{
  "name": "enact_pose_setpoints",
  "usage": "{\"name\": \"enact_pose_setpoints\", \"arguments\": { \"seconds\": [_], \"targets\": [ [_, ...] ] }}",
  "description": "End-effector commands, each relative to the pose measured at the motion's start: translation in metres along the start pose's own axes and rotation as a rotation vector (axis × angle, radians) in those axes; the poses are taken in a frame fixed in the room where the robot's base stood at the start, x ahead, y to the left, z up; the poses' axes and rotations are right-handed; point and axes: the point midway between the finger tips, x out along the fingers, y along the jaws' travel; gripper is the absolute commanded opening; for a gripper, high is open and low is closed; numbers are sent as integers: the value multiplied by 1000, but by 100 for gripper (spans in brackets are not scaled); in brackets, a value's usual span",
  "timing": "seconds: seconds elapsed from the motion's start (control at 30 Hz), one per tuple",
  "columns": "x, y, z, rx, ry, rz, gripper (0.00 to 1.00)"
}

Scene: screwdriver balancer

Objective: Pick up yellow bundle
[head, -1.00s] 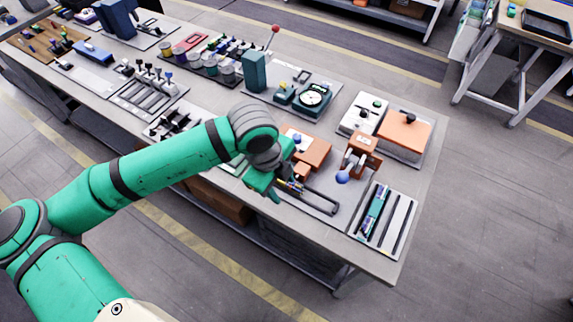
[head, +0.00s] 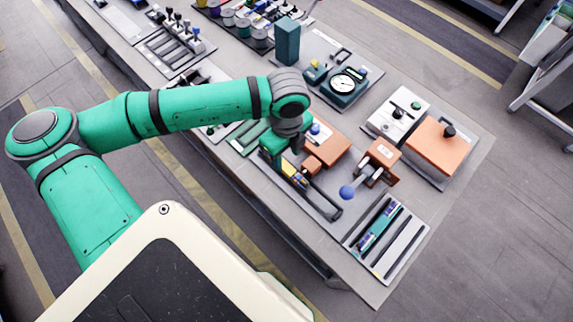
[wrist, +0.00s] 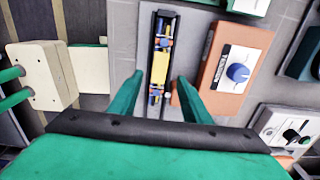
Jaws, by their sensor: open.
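The yellow bundle (wrist: 160,67) lies lengthwise in a narrow black-edged tray (wrist: 149,52) in the wrist view, with blue and red bits along it. In the head view the yellow bundle (head: 292,173) is partly hidden beside my gripper. My gripper (wrist: 158,80) is open and empty, its two green fingers on either side of the tray in the picture. In the head view my gripper (head: 277,160) is over the near edge of the bench. I cannot tell the exact height of the fingertips above the bundle.
An orange box with a blue knob (wrist: 237,72) stands right beside the tray. A blue ball on a lever (head: 347,192) and a slotted rack (head: 386,238) are to the right. A dial gauge (head: 344,85) stands farther back.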

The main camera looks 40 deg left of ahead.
Motion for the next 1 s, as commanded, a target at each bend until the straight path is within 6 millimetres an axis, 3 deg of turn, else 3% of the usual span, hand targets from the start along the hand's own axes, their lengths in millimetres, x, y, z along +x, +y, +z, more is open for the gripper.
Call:
{"name": "enact_pose_setpoints", "arguments": {
  "seconds": [0.17, 0.5, 0.8, 0.97, 1.0],
  "targets": [
    [11, 0, 0, 0, 0, 1, 44],
    [53, 0, 4, -1, 1, 1, 44],
    [56, 0, 4, -1, 0, 0, 44],
    [56, 1, 4, -3, 0, 0, 6],
    [56, 1, 4, -3, 0, 0, 2]
  ]
}}
